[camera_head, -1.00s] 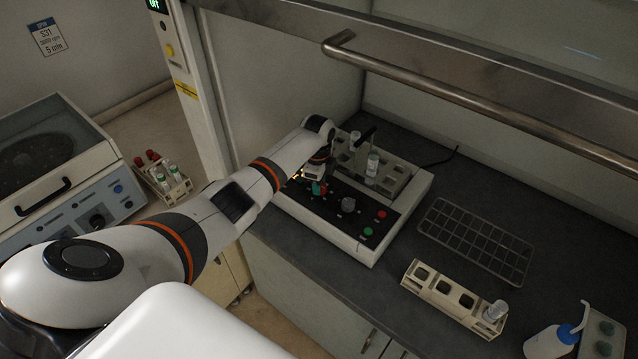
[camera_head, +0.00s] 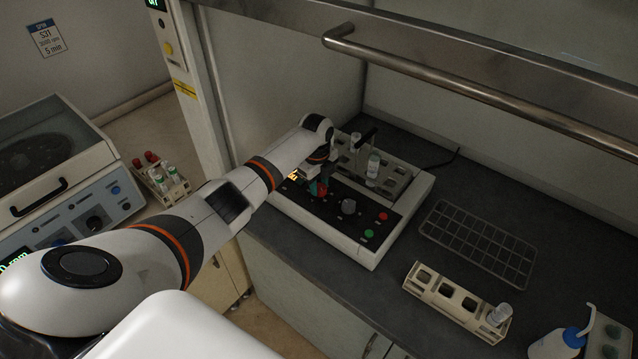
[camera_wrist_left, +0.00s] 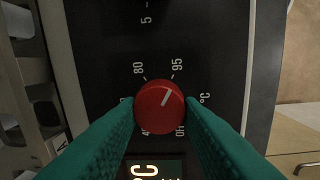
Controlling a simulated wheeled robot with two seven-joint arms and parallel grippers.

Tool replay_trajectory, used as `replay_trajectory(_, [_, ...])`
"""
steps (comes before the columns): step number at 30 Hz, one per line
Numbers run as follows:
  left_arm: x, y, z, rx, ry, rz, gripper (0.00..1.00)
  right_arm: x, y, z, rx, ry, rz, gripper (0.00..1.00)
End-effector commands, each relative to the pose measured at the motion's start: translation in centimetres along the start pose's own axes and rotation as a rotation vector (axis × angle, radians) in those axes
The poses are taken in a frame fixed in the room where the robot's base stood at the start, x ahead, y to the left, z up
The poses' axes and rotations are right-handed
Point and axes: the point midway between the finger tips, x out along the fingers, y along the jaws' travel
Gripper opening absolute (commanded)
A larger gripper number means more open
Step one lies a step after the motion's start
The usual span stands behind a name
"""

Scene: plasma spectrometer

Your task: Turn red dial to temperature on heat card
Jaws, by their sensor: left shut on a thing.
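The red dial (camera_wrist_left: 160,107) is in the middle of the left wrist view, on a black panel with the labels 80, 95, °C and Off around it. Its white mark points up and right, roughly toward 95. The green fingers of my left gripper (camera_wrist_left: 160,110) are shut on the dial, one on each side. In the head view my left gripper (camera_head: 319,186) reaches down to the left part of the heater panel, and a bit of red shows between its fingers. A lit display (camera_wrist_left: 155,171) below the dial is cut off by the frame edge. I see no heat card. My right gripper is out of view.
The heater (camera_head: 375,253) also has a grey knob (camera_head: 348,206), a red button (camera_head: 383,216) and a green button (camera_head: 369,234). Its rack with tubes stands behind the panel. A wire rack (camera_head: 480,243) and a beige tube rack (camera_head: 440,296) stand to the right. A metal rail (camera_head: 470,92) runs above.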

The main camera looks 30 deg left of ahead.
Motion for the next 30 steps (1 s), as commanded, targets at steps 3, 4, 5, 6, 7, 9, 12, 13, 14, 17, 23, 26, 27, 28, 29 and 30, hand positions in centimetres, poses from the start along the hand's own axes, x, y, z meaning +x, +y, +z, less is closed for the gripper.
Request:
replay_trajectory(3, [-0.2,0.2,-0.1,0.002,0.002,0.006,0.1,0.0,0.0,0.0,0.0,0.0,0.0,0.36])
replay_trajectory(4, [-0.2,0.2,-0.1,0.002,0.002,0.006,0.1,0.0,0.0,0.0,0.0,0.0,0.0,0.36])
replay_trajectory(5, [-0.2,0.2,-0.1,0.002,0.002,0.006,0.1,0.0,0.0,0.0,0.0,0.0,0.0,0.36])
replay_trajectory(6, [-0.2,0.2,-0.1,0.002,0.002,0.006,0.1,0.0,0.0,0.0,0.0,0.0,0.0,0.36])
replay_trajectory(7, [-0.2,0.2,-0.1,0.002,0.002,0.006,0.35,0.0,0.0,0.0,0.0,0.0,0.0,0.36])
replay_trajectory(9, [-0.2,0.2,-0.1,0.002,0.003,0.006,0.46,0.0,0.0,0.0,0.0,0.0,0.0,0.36])
replay_trajectory(12, [-0.1,0.1,-0.1,0.001,0.002,0.004,0.55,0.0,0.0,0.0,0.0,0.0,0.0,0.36])
replay_trajectory(13, [-0.1,0.1,-0.1,0.001,0.002,0.004,0.55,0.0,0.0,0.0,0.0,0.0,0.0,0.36])
replay_trajectory(14, [-0.1,0.1,-0.1,0.001,0.002,0.003,0.55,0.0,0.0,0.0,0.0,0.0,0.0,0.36])
replay_trajectory(17, [-0.1,0.1,0.0,0.001,0.002,0.002,0.55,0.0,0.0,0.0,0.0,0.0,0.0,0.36])
replay_trajectory(23, [-0.7,0.1,-0.1,0.001,0.002,0.004,0.55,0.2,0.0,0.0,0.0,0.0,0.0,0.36])
replay_trajectory(26, [-2.0,0.1,-0.1,0.002,0.003,0.006,0.55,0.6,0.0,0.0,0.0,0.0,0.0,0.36])
replay_trajectory(27, [-2.6,0.1,-0.1,0.002,0.004,0.006,0.55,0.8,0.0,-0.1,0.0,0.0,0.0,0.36])
replay_trajectory(28, [-3.3,0.1,-0.1,0.002,0.005,0.007,0.55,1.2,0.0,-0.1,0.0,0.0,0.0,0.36])
replay_trajectory(29, [-4.0,0.2,-0.1,0.003,0.005,0.008,0.55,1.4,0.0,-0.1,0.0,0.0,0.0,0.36])
replay_trajectory(30, [-4.9,0.1,-0.1,0.002,0.005,0.008,0.55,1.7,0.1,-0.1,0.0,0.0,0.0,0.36])
